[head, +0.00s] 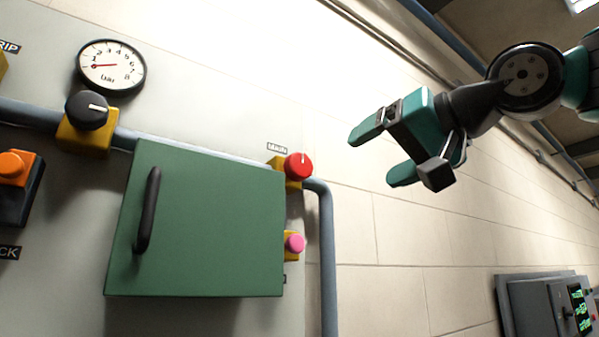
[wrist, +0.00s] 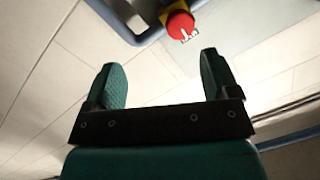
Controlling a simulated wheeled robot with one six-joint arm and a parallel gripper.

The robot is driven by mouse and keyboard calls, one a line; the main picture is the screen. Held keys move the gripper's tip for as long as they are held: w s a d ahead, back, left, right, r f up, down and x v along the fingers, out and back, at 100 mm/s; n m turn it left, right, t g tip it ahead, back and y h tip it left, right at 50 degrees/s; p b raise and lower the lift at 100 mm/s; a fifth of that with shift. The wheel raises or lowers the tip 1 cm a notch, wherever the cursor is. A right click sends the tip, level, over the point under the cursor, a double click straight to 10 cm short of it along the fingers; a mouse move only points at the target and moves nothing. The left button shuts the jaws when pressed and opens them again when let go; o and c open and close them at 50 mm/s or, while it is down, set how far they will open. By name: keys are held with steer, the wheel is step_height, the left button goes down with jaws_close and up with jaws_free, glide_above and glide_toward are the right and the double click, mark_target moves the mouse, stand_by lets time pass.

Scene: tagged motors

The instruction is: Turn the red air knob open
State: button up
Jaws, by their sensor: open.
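The red knob (head: 298,166) sits on a yellow block on the grey panel, right of the green door's upper corner. A small white mark shows on its face, pointing roughly up in the head view. In the wrist view the red knob (wrist: 180,25) is at the top, beyond the fingertips and a little right of the middle of the gap. My gripper (head: 370,158) is open and empty, to the right of the knob and apart from it. In the wrist view my gripper's fingers (wrist: 161,68) stand wide apart with nothing between them.
A green door (head: 205,220) with a black handle (head: 148,210) stands out left of the knob. A pink button (head: 294,243) sits below it. A grey pipe (head: 327,250) bends down beside them. A black knob (head: 87,110) and a gauge (head: 111,66) are further left.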

mark_target(304, 164)
steer(key=shift+t+y, duration=0.3)
steer(key=shift+t, duration=0.1)
steer(key=w+a+r+p, duration=0.1)
steer(key=w+a+p, duration=0.1)
steer(key=w+a, duration=0.1)
steer(key=w+a+r+p, duration=0.1)
steer(key=w+a+p, duration=0.1)
steer(key=w+a, duration=0.2)
steer(key=w+a+r+p, duration=0.1)
steer(key=w+a+p, duration=0.1)
steer(key=w+a, duration=0.1)
steer(key=shift+w+a+r, duration=0.2)
steer(key=shift+w+r, duration=0.2)
steer(key=shift+w, duration=0.1)
steer(key=shift+w+a+f+p, duration=0.1)
steer(key=shift+w+a+p, duration=0.3)
steer(key=shift+w, duration=0.1)
steer(key=c, duration=0.9)
